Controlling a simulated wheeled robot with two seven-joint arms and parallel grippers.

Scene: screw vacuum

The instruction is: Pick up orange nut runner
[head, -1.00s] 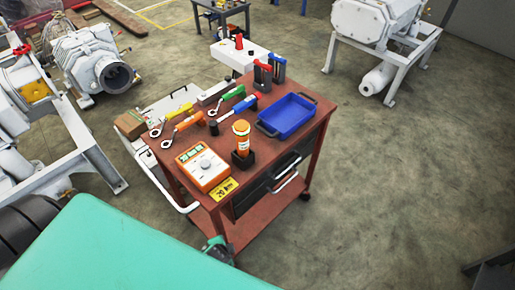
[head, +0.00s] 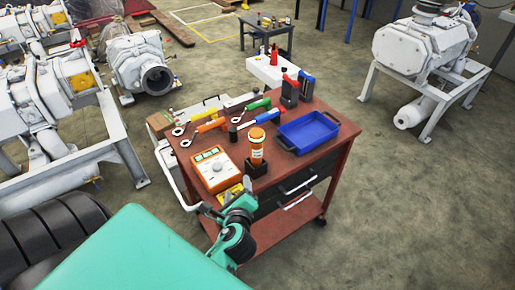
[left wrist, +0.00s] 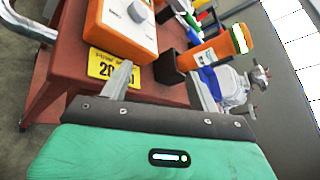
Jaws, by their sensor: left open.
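An upright orange tool (head: 257,142) with a white label stands in a black holder (head: 255,166) on the red cart's near edge. It shows tilted in the left wrist view (left wrist: 220,48), its black holder beside the right finger. An orange-handled tool (head: 210,125) with a metal ring end lies farther back among similar coloured tools. I cannot tell for certain which one is the nut runner. My left gripper (head: 240,193) is at the cart's near edge, in front of the holder. Its two fingers (left wrist: 160,82) are apart with nothing between them. My right gripper is not in view.
An orange meter (head: 213,168) and a yellow sign (left wrist: 112,68) are close to my left gripper. A blue tray (head: 308,131) is on the right of the red cart (head: 340,125). Two upright tools (head: 290,88) stand at the back. Floor right of the cart is free.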

